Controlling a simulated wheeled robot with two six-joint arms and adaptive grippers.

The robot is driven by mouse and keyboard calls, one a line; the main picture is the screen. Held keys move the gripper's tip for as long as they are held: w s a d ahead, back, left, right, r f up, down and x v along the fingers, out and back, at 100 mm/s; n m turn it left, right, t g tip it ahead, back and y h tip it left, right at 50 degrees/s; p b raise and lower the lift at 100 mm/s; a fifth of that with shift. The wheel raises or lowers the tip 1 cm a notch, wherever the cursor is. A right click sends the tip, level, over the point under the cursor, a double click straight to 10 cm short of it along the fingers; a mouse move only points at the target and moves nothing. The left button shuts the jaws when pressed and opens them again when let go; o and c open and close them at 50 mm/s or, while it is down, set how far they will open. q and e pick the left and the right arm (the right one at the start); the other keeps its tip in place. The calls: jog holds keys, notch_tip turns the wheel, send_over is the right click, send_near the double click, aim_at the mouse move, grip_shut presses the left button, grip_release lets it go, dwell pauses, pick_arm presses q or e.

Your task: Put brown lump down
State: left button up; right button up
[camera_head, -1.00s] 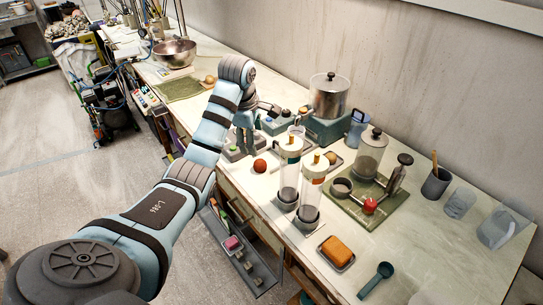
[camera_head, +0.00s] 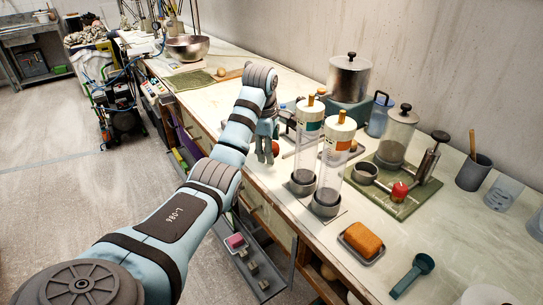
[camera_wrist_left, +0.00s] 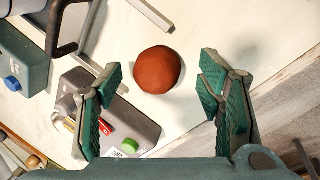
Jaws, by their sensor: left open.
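The brown lump (camera_wrist_left: 158,70) is a round reddish-brown ball lying on the pale worktop. In the wrist view it sits centred between the fingertips of my left gripper (camera_wrist_left: 160,82), with a clear gap to each finger. The gripper is open, with green pads facing each other and nothing held. In the head view my left gripper (camera_head: 266,150) hangs over the worktop near the front edge, pointing down. The lump (camera_head: 275,147) is mostly hidden behind its fingers there. My right gripper is not in view.
Two clear tubes with white caps (camera_head: 334,163) stand right of the gripper. An orange block (camera_head: 362,240) lies on a small tray, with a teal scoop (camera_head: 413,273) nearby. A grey device with a green button (camera_wrist_left: 129,146) is close to the left finger. Open drawers show below the counter.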

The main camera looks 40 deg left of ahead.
pick_arm(q)
jog(key=shift+w+f, duration=0.15)
jog(key=shift+f, duration=0.05)
jog(key=c, duration=1.4)
jog(key=shift+r, duration=0.1)
jog(key=shift+r, duration=0.1)
